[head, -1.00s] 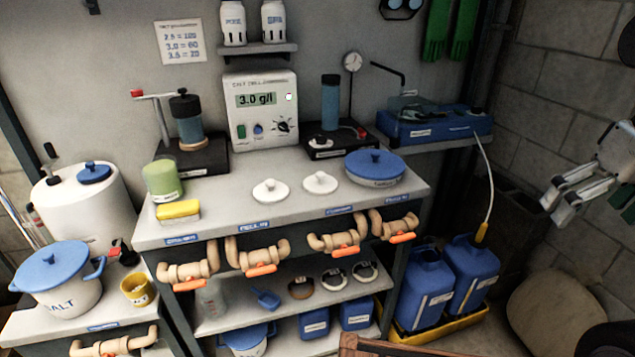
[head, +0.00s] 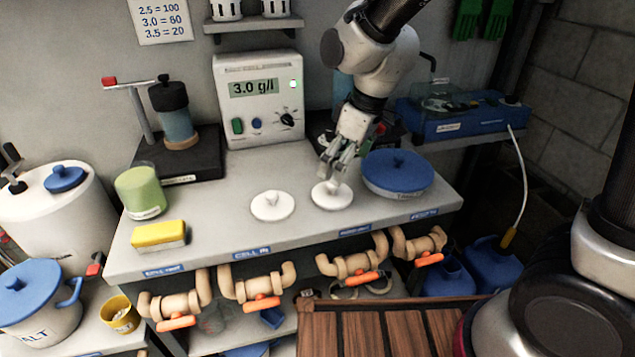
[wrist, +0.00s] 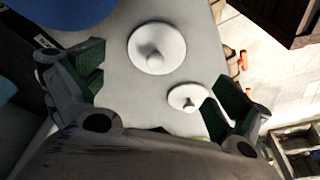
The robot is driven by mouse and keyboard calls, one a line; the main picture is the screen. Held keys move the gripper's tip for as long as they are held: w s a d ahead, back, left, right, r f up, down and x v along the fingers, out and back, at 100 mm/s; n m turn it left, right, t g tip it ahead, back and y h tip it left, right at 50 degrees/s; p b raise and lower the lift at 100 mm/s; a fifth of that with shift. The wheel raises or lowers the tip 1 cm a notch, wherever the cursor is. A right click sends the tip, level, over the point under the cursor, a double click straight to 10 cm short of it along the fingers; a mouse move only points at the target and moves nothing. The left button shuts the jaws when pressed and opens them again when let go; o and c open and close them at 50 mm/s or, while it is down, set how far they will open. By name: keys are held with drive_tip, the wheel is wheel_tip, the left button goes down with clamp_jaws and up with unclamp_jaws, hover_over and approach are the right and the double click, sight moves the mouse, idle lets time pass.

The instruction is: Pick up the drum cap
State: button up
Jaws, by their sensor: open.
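Two white round caps with centre knobs lie on the bench top; no readable mark shows which is the drum cap. The right white cap (head: 332,195) is directly below my gripper (head: 330,168). My gripper is open, its fingertips close above that cap's knob. In the wrist view this white cap (wrist: 157,48) lies beyond and between the spread fingers, with nothing held. The left white cap (head: 272,206) lies a short way to the left; in the wrist view this smaller-looking cap (wrist: 187,98) is near the right finger. Contact with the knob cannot be told.
A blue-lidded round tub (head: 398,173) stands close right of the right cap. A yellow sponge (head: 158,235) and green jar (head: 140,193) stand at left. The salt meter (head: 262,100) is behind. Orange-handled valves (head: 262,303) line the front edge. A wooden surface (head: 385,325) is in front.

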sight(333, 186)
drive_tip(key=shift+w+a, duration=0.15)
drive_tip(key=shift+w, duration=0.1)
drive_tip(key=shift+n, duration=0.3)
drive_tip(key=x, duration=0.7)
drive_tip(key=shift+w+a+f, duration=0.15)
drive_tip(key=shift+w+f, duration=0.15)
drive_tip(key=shift+c, duration=0.4)
drive_tip(key=shift+s, duration=0.1)
drive_tip(key=c, duration=1.2)
